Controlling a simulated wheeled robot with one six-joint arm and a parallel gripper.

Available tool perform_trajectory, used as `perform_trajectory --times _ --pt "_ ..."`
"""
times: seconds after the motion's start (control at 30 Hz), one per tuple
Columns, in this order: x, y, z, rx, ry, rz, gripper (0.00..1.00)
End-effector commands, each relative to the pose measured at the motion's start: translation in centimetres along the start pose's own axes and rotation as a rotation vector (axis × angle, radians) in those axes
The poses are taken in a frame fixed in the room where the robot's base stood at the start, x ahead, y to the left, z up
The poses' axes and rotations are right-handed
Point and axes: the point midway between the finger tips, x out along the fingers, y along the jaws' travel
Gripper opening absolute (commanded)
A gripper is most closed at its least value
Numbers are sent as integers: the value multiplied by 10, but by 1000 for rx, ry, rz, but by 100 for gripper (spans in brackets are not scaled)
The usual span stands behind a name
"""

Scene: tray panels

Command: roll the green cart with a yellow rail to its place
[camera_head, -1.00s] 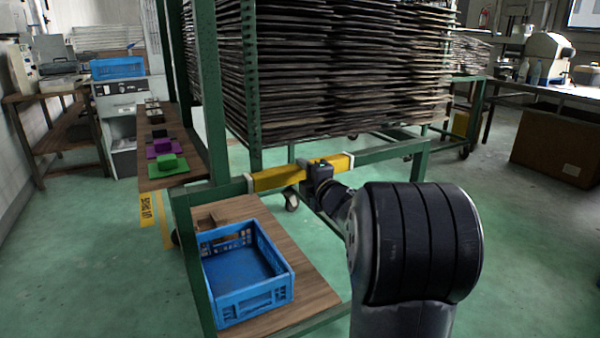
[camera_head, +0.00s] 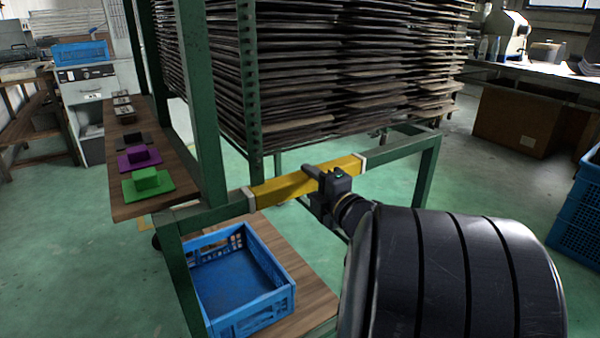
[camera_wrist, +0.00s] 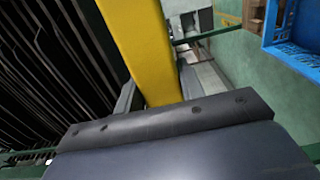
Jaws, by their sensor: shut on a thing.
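The green cart (camera_head: 203,110) stands in front of me, with green posts and a tall stack of dark, thin panels (camera_head: 320,75). Its yellow rail (camera_head: 282,188) runs across the near side between white end collars. My gripper (camera_head: 328,186) is shut on the yellow rail, right of its middle. The cart's place cannot be made out in these views.
A side shelf (camera_head: 150,170) holds a green block (camera_head: 146,180), a purple block (camera_head: 139,156) and darker pieces. A blue crate (camera_head: 240,280) sits on the cart's low wooden board. Stacked blue crates (camera_head: 578,220) stand at the right edge. A brown box (camera_head: 520,120) sits under the far bench. Green floor lies open between.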

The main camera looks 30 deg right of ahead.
Motion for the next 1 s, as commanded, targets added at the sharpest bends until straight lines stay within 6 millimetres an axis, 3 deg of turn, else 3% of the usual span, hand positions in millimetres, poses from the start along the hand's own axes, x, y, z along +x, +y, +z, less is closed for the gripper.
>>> perform_trajectory --times 0.2,0.57,0.6,0.83,1.0 --pt "-12 -1 3 2 -9 -4 0" --pt "-13 -1 2 1 -7 -4 0" --pt "-13 -1 2 1 -7 -4 39" --pt "-13 0 1 0 -3 -1 58" --pt "-13 0 1 0 -2 0 59"
